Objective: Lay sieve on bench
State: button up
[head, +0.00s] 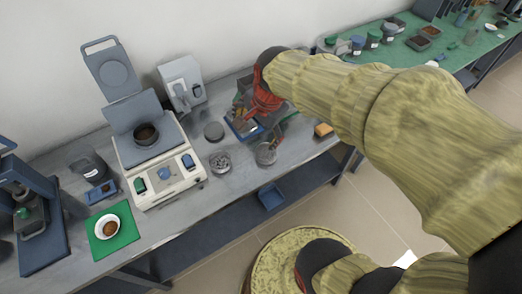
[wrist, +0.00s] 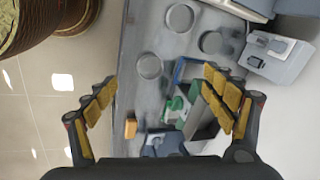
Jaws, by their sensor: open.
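A round, shallow, grey rimmed pan (head: 267,153), which looks like the sieve, lies flat on the grey bench (head: 180,220) near its front edge. In the wrist view the pan (wrist: 149,66) shows whole, just beyond the space between my fingertips. My gripper (wrist: 160,84) is open and empty, its fingers wide apart above the bench. In the head view my gripper is partly hidden by my own arm and blends with the things behind it. A second round dish (head: 220,162) with grey contents lies to the left of the pan.
A dark disc (head: 214,131) lies behind the dishes. A blue tray (wrist: 179,72) with small items is close to my right fingers. An orange block (head: 323,130) sits near the front edge. A balance (head: 158,165) stands left. Some bare bench surrounds the pan.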

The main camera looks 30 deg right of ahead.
jog(key=s+a+r+n+t, duration=0.1)
jog(key=s+a+r+n, duration=0.1)
jog(key=s+n, duration=0.3)
jog(key=s+a+r+n+t, duration=0.1)
jog(key=s+a+r+n, duration=0.2)
jog(key=s+n, duration=0.3)
jog(key=r+n, duration=0.1)
jog(key=n, duration=0.2)
jog(key=shift+s+r, duration=0.15)
jog(key=shift+r, duration=0.2)
